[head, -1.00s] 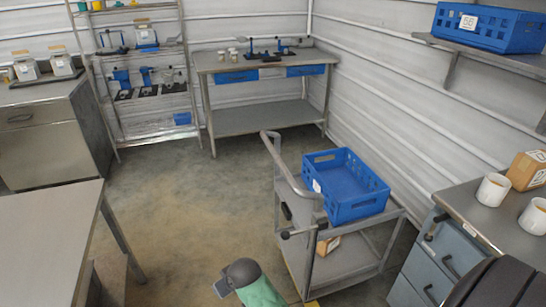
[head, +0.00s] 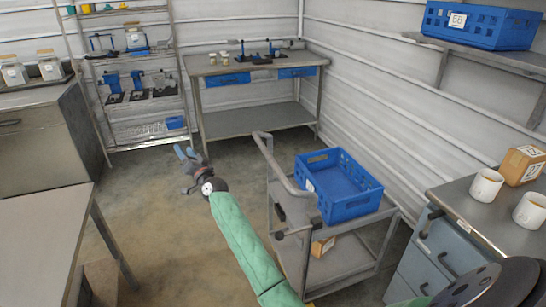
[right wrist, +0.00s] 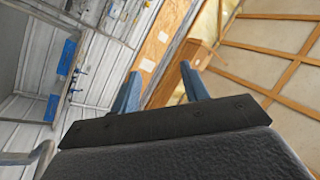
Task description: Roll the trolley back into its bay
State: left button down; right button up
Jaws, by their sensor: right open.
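The trolley (head: 330,262) is a grey metal cart with two shelves, standing right of centre in the head view. Its push handle (head: 281,167) is a bent grey tube on its left side. A blue crate (head: 350,208) sits on its top shelf, and a cardboard box (head: 322,246) is on the lower shelf. My right gripper (head: 184,153) is open and empty, left of the handle and apart from it. Its two blue fingers stand apart in the right wrist view (right wrist: 161,85). My left gripper is not in view. I cannot make out a marked bay.
A workbench (head: 255,115) stands at the back wall beside a tool rack (head: 140,105). A table (head: 45,238) is at the left front. A drawer cabinet (head: 432,255) with mugs stands close right of the trolley. The floor (head: 150,215) left of the trolley is clear.

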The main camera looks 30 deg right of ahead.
jog(key=w+d+r+m+t+h, duration=0.1)
jog(key=d+m+h, duration=0.7)
jog(key=h, duration=0.1)
jog(key=m+g+h, duration=1.4)
jog(key=m+g, duration=0.5)
send_near(268, 156)
jog(key=f+x, duration=0.1)
jog(key=x, duration=0.5)
jog(key=p+x, duration=0.1)
jog(key=x, duration=0.3)
jog(key=shift+f+p+x, duration=0.2)
jog(key=shift+p+x, duration=0.3)
jog(key=shift+x, duration=0.55)
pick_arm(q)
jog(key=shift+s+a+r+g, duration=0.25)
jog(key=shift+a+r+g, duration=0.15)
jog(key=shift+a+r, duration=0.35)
pick_arm(e)
jog(key=shift+w+d+r, duration=0.1)
jog(key=shift+w+d, duration=0.05)
jog(key=shift+d, duration=0.25)
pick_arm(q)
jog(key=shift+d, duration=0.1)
pick_arm(e)
grip_shut()
